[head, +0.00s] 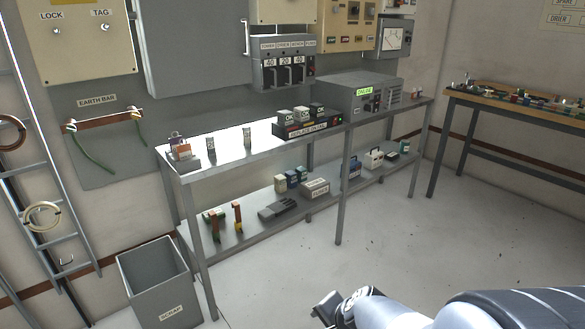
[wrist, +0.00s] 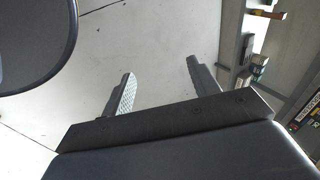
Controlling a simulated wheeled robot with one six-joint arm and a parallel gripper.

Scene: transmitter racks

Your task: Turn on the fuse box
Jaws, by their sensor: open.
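The fuse box (head: 283,62) is a grey wall box above the back of the metal bench, with several dark fuse carriers marked 40 and 20 on its front. A small lever or handle shows at its upper left side (head: 246,38). Its switch position is too small to tell. My gripper (head: 325,308) is low at the bottom of the head view, far in front of and below the fuse box. In the wrist view my gripper (wrist: 158,85) has its two fingers apart with nothing between them, over bare floor.
The metal bench (head: 235,143) holds a charger rack (head: 307,128) and a grey unit with a green display (head: 362,95). Its lower shelf carries tools and boxes. A scrap bin (head: 160,285) stands at the left, a ladder (head: 45,200) beyond it. The floor (head: 390,210) is clear.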

